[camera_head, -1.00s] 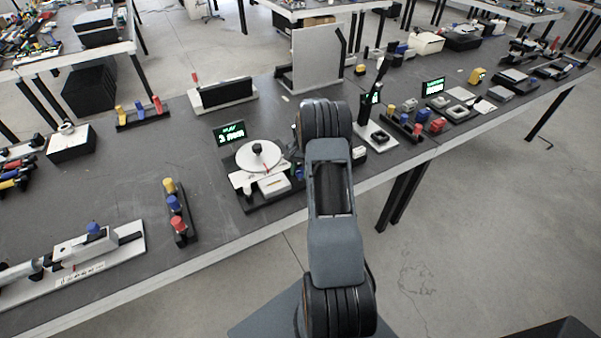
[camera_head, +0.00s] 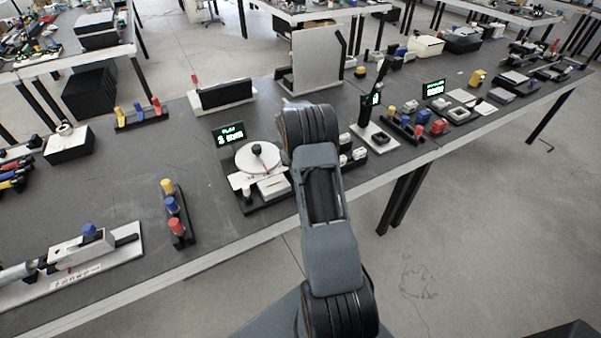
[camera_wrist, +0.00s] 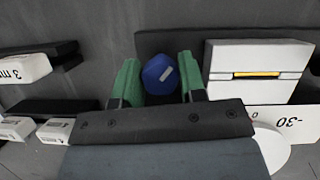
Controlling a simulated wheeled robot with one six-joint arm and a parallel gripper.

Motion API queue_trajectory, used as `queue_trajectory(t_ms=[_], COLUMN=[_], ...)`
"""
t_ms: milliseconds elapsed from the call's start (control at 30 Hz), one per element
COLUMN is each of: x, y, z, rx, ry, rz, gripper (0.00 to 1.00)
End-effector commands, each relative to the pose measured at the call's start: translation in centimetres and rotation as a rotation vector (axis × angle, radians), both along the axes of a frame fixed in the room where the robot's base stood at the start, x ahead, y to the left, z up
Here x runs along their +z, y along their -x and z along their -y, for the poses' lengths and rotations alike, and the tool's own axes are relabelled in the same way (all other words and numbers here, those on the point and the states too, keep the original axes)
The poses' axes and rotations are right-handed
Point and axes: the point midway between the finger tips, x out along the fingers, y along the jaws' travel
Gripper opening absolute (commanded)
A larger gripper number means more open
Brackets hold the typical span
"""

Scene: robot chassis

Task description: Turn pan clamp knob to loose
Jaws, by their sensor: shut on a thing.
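A blue knob (camera_wrist: 161,75) with a pale mark on its top sits between the two green-padded fingers of my gripper (camera_wrist: 158,62) in the wrist view. The fingers are shut on the knob, one on each side. The knob stands beside a white block with a yellow strip (camera_wrist: 258,75) and a round white disc (camera_wrist: 273,143) by a "-30" label. In the head view the white disc (camera_head: 249,161) with a black knob is on the bench, left of my arm. My gripper and the blue knob are hidden there behind my arm.
A lit display (camera_head: 229,134) stands behind the disc. A rack of red, blue and yellow knobs (camera_head: 173,207) is to the left. White blocks (camera_head: 348,150) and an upright lever (camera_head: 376,95) are to the right. The bench (camera_head: 125,185) has free room left of the rack.

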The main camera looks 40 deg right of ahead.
Motion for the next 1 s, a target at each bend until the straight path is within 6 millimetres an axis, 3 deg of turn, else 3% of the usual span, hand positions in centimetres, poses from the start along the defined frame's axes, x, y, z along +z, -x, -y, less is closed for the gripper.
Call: queue_trajectory(t_ms=[500, 1000], x=[0.06, 0.05], y=[-0.03, 0.01], z=[-0.07, -0.02], rx=[0.455, 0.671], ry=[0.001, 0.0], rz=[0.001, 0.001], gripper=[0.14, 0.14])
